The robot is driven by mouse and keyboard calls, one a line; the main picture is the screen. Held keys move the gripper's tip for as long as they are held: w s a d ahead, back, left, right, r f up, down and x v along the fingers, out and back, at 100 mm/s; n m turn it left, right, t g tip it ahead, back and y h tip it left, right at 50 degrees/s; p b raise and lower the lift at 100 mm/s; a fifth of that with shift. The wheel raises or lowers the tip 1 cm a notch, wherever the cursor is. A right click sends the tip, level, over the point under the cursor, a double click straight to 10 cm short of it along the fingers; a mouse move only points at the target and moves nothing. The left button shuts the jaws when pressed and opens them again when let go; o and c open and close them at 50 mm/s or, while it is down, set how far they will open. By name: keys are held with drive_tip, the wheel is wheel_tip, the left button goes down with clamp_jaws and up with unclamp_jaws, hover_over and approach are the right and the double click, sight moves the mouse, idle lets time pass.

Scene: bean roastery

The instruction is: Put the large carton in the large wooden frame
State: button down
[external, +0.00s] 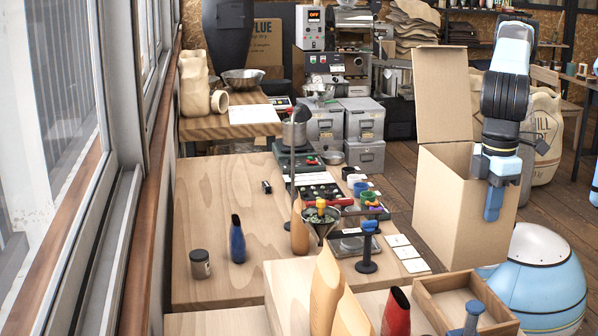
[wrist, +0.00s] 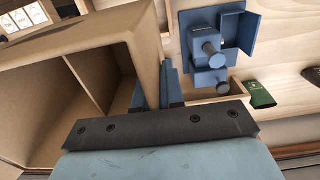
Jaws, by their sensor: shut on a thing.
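The large carton (external: 450,195) is a tall brown box at the right of the external view, open at the top with one flap standing up. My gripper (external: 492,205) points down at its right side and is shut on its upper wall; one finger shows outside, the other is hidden. In the wrist view the carton (wrist: 95,55) fills the left, and my fingers (wrist: 170,88) pinch its wall edge. The carton's underside is not clearly seen, so I cannot tell whether it touches the floor. I cannot identify the large wooden frame with certainty.
A wooden open-topped box (external: 432,300) with a blue item (external: 470,318) stands at the bottom right. The workbench (external: 205,225) carries a blue bottle (external: 237,240), a jar (external: 200,264) and scales. The wrist view shows a blue device (wrist: 205,82) and a green tin (wrist: 258,95).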

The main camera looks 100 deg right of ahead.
sight(504, 240)
drive_tip(key=s, duration=0.1)
drive_tip(key=s+a, duration=0.1)
drive_tip(key=s, duration=0.1)
drive_tip(key=shift+s+a, duration=0.2)
drive_tip(key=shift+s+f, duration=0.25)
drive_tip(key=shift+f, duration=0.45)
wheel_tip(504, 240, down, 10)
drive_tip(key=shift+w+r, duration=0.1)
drive_tip(key=shift+r, duration=0.15)
wheel_tip(504, 240, down, 8)
drive_tip(key=shift+f, duration=0.2)
drive_tip(key=c, duration=1.2)
unclamp_jaws()
drive_tip(key=shift+c, duration=0.2)
drive_tip(key=shift+r, duration=0.15)
wheel_tip(504, 240, up, 12)
drive_tip(key=shift+f, duration=0.1)
